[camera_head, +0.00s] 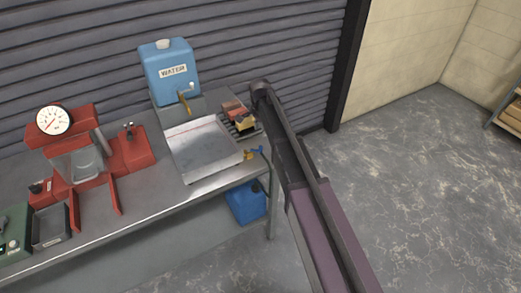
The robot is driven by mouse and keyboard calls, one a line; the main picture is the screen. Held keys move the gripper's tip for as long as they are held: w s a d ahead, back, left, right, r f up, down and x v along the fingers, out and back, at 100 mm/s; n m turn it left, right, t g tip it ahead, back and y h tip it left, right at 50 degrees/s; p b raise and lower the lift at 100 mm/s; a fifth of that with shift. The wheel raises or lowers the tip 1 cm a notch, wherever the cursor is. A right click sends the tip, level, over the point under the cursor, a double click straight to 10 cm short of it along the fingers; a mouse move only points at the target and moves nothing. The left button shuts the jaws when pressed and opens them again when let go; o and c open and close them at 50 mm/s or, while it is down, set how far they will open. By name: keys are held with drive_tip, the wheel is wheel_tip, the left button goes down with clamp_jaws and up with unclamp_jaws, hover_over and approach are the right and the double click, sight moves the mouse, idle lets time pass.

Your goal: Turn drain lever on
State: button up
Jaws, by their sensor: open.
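A small blue lever (258,150) sits by a brass-coloured valve (249,156) at the right front corner of a metal tray (205,150). This looks like the drain lever; its exact angle is too small to read. A blue water tank (172,72) marked WATER stands behind the tray, with a brass tap (184,101) over the tray's back edge. My arm reaches up from the bottom right and passes just right of the lever. I cannot make out any fingers of my gripper in the head view.
A steel bench (135,201) carries a red machine with a dial (54,120) at left. Orange and yellow blocks (239,114) lie right of the tray. A blue canister (246,202) stands under the bench's right end. The floor at right is clear.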

drive_tip(key=shift+f+b, duration=4.25)
drive_tip(key=shift+f, duration=0.3)
clamp_jaws()
